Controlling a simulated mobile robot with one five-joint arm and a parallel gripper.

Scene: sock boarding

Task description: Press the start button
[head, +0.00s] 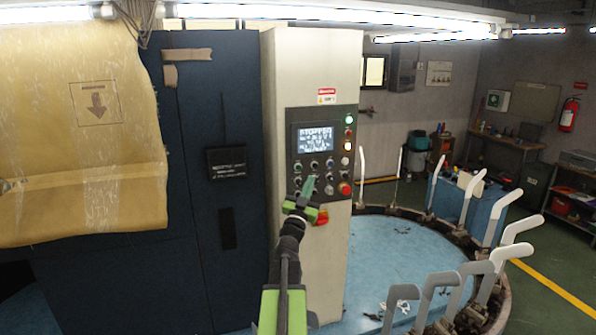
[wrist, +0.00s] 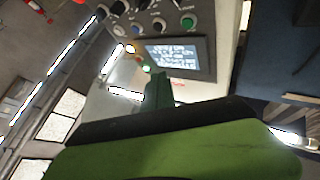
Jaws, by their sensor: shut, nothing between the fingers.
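The control panel (head: 340,172) is on a pale machine column, with a lit screen (head: 316,138) that seems to read STOPPED. Several buttons and knobs sit below the screen. In the wrist view the panel is turned around, and a green button (wrist: 188,22) shows beside the screen (wrist: 175,52). No label I can read marks the start button. My green gripper (head: 309,184) is shut and empty, in front of the lower button rows and hiding some of them. In the wrist view its fingers (wrist: 158,90) point toward the panel; I cannot tell whether they touch it.
A red mushroom button (head: 345,189) is right of my gripper, and a red-orange switch (head: 321,217) is just below it. Lit lamps (head: 348,146) stand right of the screen. A ring of white sock forms (head: 466,198) circles the blue turntable (head: 385,262) to the right.

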